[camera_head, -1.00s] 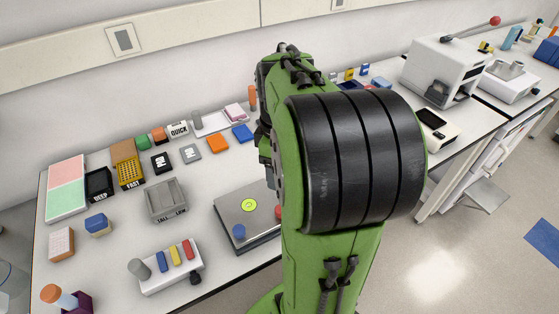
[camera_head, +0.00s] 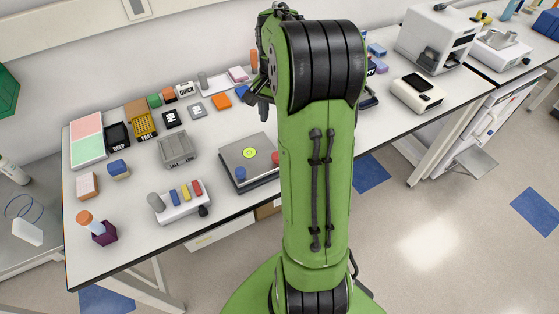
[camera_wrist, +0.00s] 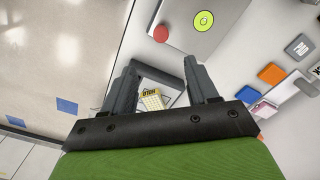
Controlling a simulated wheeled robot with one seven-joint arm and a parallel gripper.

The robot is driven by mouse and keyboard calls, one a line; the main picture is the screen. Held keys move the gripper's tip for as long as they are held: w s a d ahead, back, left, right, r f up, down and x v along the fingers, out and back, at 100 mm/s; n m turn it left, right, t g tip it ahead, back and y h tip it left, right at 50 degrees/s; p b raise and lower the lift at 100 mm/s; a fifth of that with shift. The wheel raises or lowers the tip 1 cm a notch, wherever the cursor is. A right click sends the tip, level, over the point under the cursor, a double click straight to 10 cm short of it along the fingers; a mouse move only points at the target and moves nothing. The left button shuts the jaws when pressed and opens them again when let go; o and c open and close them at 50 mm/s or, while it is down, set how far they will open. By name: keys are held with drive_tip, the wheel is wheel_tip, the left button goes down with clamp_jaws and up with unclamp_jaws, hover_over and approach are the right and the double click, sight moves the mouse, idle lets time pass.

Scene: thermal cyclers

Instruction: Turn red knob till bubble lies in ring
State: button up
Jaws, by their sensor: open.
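A grey levelling plate (camera_head: 232,152) lies on the bench. A round yellow-green bubble level (camera_head: 249,153) sits on its top. The red knob (camera_head: 275,158) shows at the plate's right, beside my arm, and a blue knob (camera_head: 240,174) is at its front left. In the wrist view the red knob (camera_wrist: 161,34) lies just beyond my gripper (camera_wrist: 162,66), with the bubble level (camera_wrist: 203,20) to its right. My gripper is open, apart from the knob, with nothing held. A dark ring shows on the level; the bubble's exact place is too small to tell.
A white block with coloured bars (camera_head: 180,203) stands left of the plate, near the bench's front edge. A grey tray (camera_head: 177,148) is behind it. A white device (camera_head: 417,94) stands to the right. A yellow rack (camera_wrist: 152,100) shows between my fingers.

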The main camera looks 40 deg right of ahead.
wheel_tip(320, 180, down, 16)
drive_tip(key=shift+w+b, duration=0.15)
drive_tip(key=shift+b, duration=0.95)
drive_tip(key=shift+c, duration=0.3)
drive_tip(key=c, duration=0.9)
drive_tip(key=shift+d+n, duration=0.1)
drive_tip(key=shift+n, duration=0.4)
drive_tip(key=shift+c, duration=0.5)
drive_tip(key=o, duration=1.1)
drive_tip(key=shift+c, duration=0.2)
drive_tip(key=shift+r, duration=0.15)
wheel_tip(320, 180, up, 16)
drive_tip(key=p, duration=0.2)
drive_tip(key=shift+f, duration=0.2)
